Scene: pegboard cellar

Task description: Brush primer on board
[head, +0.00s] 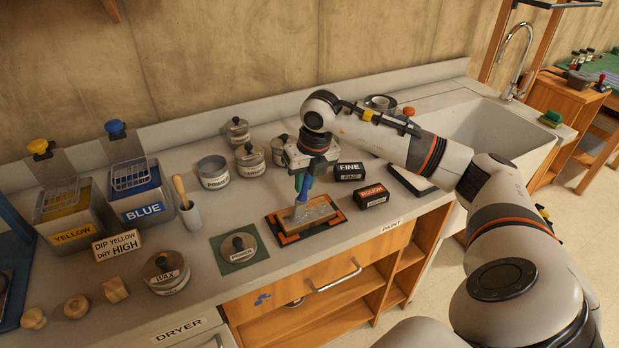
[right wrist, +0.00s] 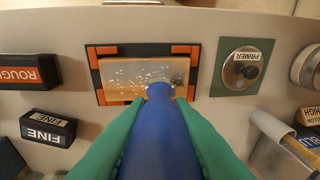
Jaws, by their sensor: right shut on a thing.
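The board (head: 322,210) is a light wooden rectangle with patchy whitish marks on its top. It lies in a black holder with orange corners (head: 283,238), and the right wrist view shows the board (right wrist: 130,72) too. My right gripper (head: 304,183) is above the board, its green fingers shut on the blue handle of a brush (right wrist: 158,135). The brush points down at the board; its tip is mostly hidden, so I cannot tell whether it touches. The open primer pot (head: 213,170) stands to the left, and its lid (head: 239,247) lies on a green mat. My left gripper is out of view.
FINE (head: 350,172) and ROUGH (head: 371,196) blocks sit right of the board. Lidded tins (head: 249,160) stand behind it. Blue (head: 140,200) and yellow (head: 72,222) dip tanks and a wax tin (head: 166,273) are to the left. A sink (head: 490,135) lies at the right.

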